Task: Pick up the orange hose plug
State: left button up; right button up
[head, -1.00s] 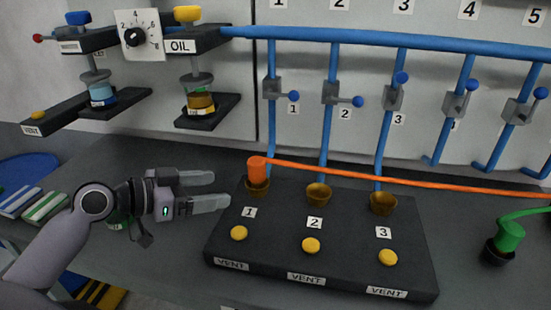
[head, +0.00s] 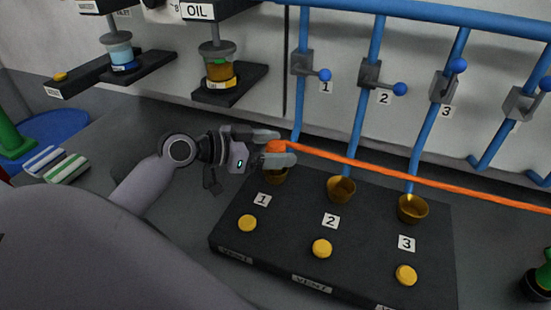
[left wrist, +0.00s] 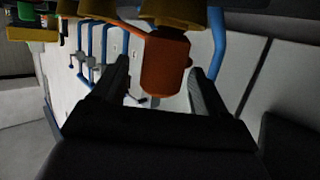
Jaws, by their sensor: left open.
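The orange hose plug (head: 275,147) stands in the brass socket (head: 277,176) marked 1 on the black block, with the orange hose running off to the right. It also shows in the left wrist view (left wrist: 165,66), between the two fingers. My left gripper (head: 280,147) is open around the plug, one finger on its far side and one on its near side. The near finger partly hides the plug in the head view. In the left wrist view a gap shows beside the plug. My right gripper is not in view.
Brass sockets 2 (head: 341,188) and 3 (head: 412,208) are empty, with yellow vent buttons (head: 322,248) in front. Blue pipes with valves (head: 371,72) rise behind the block. A green plug (head: 543,277) stands at the right edge.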

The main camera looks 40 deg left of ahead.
pick_arm(q)
jog(key=shift+x, duration=1.05)
jog(key=c, duration=1.2)
jog(key=shift+o, duration=0.2)
